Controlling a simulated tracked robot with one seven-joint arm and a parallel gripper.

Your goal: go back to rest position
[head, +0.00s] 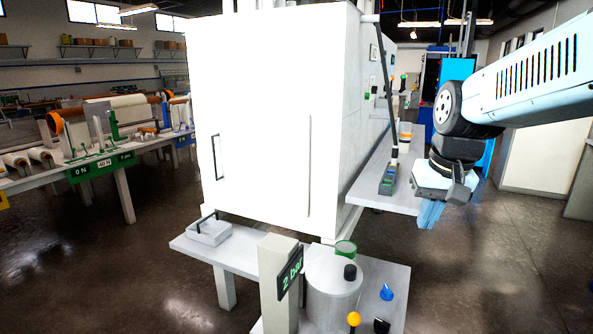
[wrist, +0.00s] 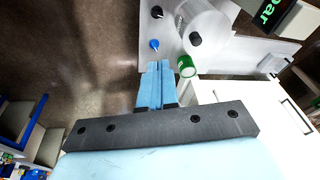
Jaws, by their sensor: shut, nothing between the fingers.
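My gripper (head: 431,214) hangs at the right in the head view, below my light blue arm, to the right of the white cabinet (head: 265,110). In the wrist view my gripper (wrist: 158,66) points away from the camera with its two blue fingers together and nothing between them. It is apart from the bench and the things on it.
A grey bench (head: 394,300) in front carries a cylindrical vessel (head: 333,290), a green-sided can (head: 345,249), a blue knob (head: 386,292), a yellow knob (head: 354,319) and a "2 bar" display (head: 290,273). A side shelf (head: 370,185) runs along the cabinet. Open floor (head: 490,260) lies right.

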